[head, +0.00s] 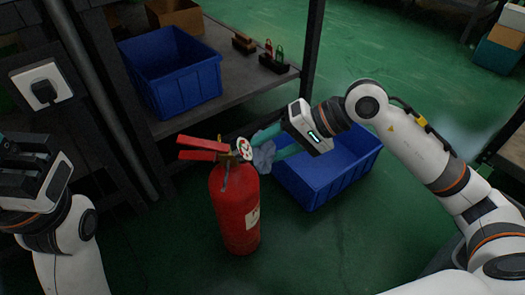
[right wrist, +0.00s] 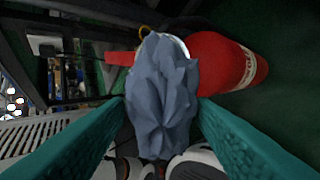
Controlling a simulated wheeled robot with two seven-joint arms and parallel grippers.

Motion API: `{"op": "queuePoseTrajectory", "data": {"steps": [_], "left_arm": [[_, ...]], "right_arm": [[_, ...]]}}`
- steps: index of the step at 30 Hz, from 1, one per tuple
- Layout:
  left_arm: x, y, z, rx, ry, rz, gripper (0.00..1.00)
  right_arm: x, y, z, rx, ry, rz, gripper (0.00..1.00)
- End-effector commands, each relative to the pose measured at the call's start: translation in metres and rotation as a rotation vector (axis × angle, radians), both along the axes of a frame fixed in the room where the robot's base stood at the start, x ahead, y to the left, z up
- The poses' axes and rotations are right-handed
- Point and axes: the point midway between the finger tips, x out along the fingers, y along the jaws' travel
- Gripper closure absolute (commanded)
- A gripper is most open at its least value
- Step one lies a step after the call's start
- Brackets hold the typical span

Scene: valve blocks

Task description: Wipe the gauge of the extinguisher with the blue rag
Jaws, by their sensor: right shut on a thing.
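A red fire extinguisher (head: 236,207) stands upright on the green floor, and its body also shows in the right wrist view (right wrist: 222,62). Its round white gauge (head: 244,149) faces up at the top, beside the red handle (head: 203,148). My right gripper (head: 276,146) is shut on the crumpled blue-grey rag (right wrist: 163,95), which is right beside the gauge in the head view (head: 263,156). In the right wrist view the rag covers most of the gauge; I cannot tell whether they touch. My left gripper (head: 12,165) is at the left edge, away from the extinguisher; its fingers are unclear.
An empty blue crate (head: 318,187) is on the floor right behind the extinguisher, under my right gripper. Another blue crate (head: 180,85) stands on the shelf (head: 235,75), with small dark blocks beside it. A wall socket with a plug (head: 43,88) is at left.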

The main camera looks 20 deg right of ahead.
Motion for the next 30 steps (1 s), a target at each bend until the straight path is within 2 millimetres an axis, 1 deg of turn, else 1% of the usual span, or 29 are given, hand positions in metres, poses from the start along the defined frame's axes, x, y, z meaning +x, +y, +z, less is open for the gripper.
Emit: {"op": "queuePoseTrajectory", "data": {"steps": [3, 6, 17, 24, 30], "left_arm": [[-0.002, 0.000, 0.001, 0.000, -0.009, 0.001, 0.64], [-0.003, 0.000, 0.004, 0.001, -0.016, 0.001, 0.64], [-0.004, 0.000, 0.005, 0.000, -0.022, 0.001, 0.64], [-0.004, 0.000, 0.002, 0.000, -0.020, 0.001, 0.64], [-0.006, 0.000, 0.006, 0.000, -0.037, 0.001, 0.64]], "right_arm": [[-0.002, -0.009, 0.006, -0.002, -0.003, -0.001, 0.68], [-0.004, -0.012, 0.010, 0.000, -0.001, 0.000, 0.68], [-0.005, -0.015, 0.012, -0.001, -0.002, -0.001, 0.68], [-0.010, -0.030, 0.024, -0.002, -0.002, -0.002, 0.68], [-0.013, -0.036, 0.030, 0.000, -0.001, 0.000, 0.68]]}}
